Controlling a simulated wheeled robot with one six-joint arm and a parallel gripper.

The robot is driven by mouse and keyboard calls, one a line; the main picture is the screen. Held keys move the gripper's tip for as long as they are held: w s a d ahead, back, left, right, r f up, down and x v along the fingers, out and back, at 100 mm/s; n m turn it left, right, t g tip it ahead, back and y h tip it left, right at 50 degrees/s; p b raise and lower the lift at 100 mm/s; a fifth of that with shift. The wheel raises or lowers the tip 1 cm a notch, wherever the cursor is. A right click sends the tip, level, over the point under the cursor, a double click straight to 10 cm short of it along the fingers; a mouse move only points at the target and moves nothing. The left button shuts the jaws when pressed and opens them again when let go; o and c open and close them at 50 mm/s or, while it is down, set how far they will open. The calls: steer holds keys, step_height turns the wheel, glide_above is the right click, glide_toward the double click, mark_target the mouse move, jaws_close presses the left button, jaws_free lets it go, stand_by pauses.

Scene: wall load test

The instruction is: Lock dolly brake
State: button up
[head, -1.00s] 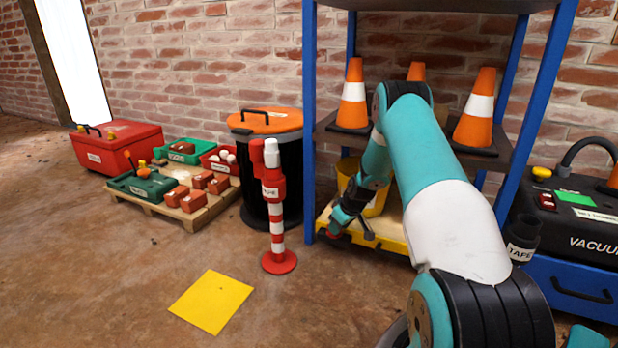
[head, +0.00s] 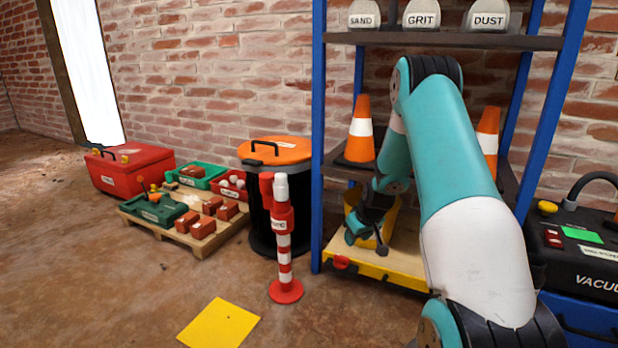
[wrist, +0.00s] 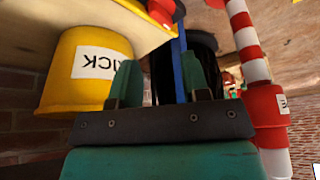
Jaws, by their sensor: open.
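The dolly (head: 405,276) is a low platform with a yellow front edge, on the floor under the blue-framed shelf. A red part, apparently its brake (head: 341,262), sits at its front left corner; I cannot tell its setting. A red part also shows at the top of the wrist view (wrist: 162,11). A yellow bucket (head: 389,222) stands on the dolly, partly behind my arm; its label is upside down in the wrist view (wrist: 85,70). My gripper (head: 358,232) is open and empty, in front of the bucket and above the red part. Its two fingers (wrist: 160,72) stand apart.
A red-and-white post (head: 284,245) stands left of the dolly, close to the fingers' side in the wrist view. A black bin (head: 262,222) with an orange lid is behind it. Shelf uprights flank my arm. Open floor lies front left, with a yellow sheet (head: 219,322).

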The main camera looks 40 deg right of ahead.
steer(key=w+a+r+n+y+p, duration=0.1)
steer(key=a+r+p, duration=0.5)
steer(key=a+r, duration=1.1)
step_height(320, 180, up, 2)
steer(key=shift+r+n+y+p, duration=0.15)
steer(key=shift+n+y+p, duration=0.25)
steer(key=shift+n+y, duration=0.35)
steer(key=shift+a, duration=0.1)
